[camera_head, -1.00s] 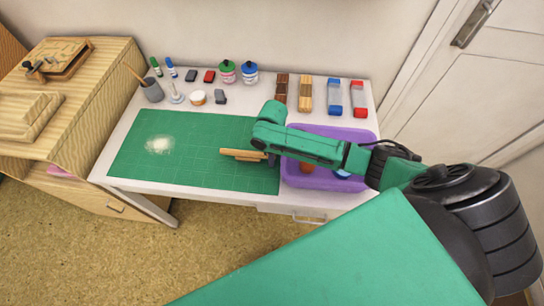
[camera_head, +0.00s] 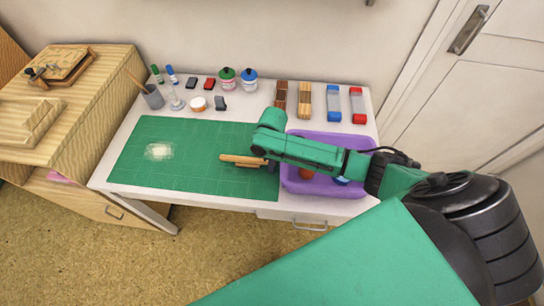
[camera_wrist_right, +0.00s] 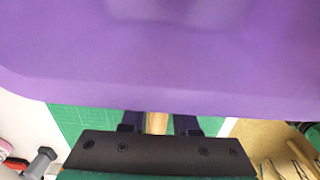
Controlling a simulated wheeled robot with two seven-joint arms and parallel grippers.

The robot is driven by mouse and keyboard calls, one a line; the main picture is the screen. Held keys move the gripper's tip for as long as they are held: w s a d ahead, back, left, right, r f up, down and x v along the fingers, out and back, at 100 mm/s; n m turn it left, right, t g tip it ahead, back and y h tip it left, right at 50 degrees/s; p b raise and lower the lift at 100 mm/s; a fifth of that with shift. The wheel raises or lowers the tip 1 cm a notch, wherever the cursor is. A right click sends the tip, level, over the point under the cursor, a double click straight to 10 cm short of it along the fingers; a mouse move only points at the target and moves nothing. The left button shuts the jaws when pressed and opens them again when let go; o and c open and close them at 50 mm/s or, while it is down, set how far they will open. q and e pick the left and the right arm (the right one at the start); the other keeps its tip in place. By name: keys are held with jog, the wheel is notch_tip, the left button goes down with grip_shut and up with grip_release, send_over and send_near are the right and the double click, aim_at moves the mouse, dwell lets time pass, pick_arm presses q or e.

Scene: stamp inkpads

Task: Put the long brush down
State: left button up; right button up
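The long brush (camera_head: 241,159) shows as a pale wooden bar at the right part of the green cutting mat (camera_head: 205,186). My right gripper (camera_head: 270,165) is at its right end, low over the mat's right edge. In the right wrist view the brush (camera_wrist_right: 157,122) is a narrow wooden strip between the two dark fingers, which look closed on it. I cannot tell whether the brush touches the mat. Its bristles are not clear. My left gripper is not in view.
A purple tray (camera_head: 322,191) lies just right of the mat, partly under my right arm. A grey pencil cup (camera_head: 152,97), bottles, ink pads and long blocks line the back. The mat's middle is clear.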

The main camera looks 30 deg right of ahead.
jog(key=r, duration=1.1)
jog(key=shift+s+a+r, duration=0.1)
jog(key=shift+s+r, duration=0.1)
jog(key=shift+r, duration=0.1)
jog(key=shift+w+r, duration=0.15)
jog(key=shift+r, duration=0.15)
